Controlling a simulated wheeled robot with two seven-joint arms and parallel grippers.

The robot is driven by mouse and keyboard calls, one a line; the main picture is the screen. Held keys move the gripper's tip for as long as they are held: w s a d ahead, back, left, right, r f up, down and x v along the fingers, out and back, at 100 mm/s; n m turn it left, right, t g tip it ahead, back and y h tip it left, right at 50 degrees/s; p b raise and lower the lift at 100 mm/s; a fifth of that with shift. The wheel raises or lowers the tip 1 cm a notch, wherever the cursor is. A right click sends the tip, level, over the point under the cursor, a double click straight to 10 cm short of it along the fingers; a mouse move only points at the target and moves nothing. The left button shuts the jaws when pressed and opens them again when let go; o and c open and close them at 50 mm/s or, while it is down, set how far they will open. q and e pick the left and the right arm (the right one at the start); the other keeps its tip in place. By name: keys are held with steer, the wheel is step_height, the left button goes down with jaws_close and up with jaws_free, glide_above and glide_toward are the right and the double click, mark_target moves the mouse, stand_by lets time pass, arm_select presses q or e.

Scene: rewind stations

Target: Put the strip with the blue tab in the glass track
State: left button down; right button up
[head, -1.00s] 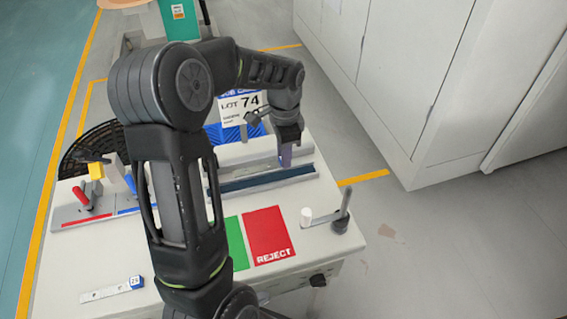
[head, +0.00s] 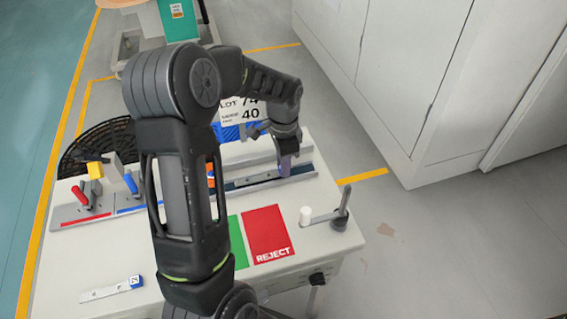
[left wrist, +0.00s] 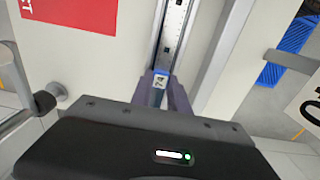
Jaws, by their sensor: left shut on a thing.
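My left gripper (head: 285,172) is over the right part of the long track (head: 308,168) on the table. In the left wrist view, the gripper (left wrist: 165,92) is shut on the blue tab (left wrist: 160,81) of a strip, which has a white label. The pale strip (left wrist: 174,28) runs away from the tab along the channel of the track. In the head view the strip (head: 250,181) lies along the dark channel. I cannot tell whether it is fully seated; the fingers hide the tab end there. My right gripper is not in view.
Another pale strip with a blue end (head: 108,289) lies at the table's front left. A red REJECT mat (head: 268,232) and a green mat (head: 237,243) lie before the track. A post with an arm (head: 340,210) stands at right. A lot sign (head: 240,110) stands behind.

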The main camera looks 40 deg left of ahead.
arm_select(q)
steer(key=shift+f, duration=0.3)
steer(key=c, duration=1.3)
jaws_free()
steer(key=shift+s, duration=0.1)
steer(key=shift+o, duration=0.2)
steer(key=shift+r+p, duration=0.55)
steer(key=shift+r, duration=0.3)
steer(key=shift+r+b, duration=0.35)
step_height(320, 180, up, 11)
steer(key=shift+f, duration=0.1)
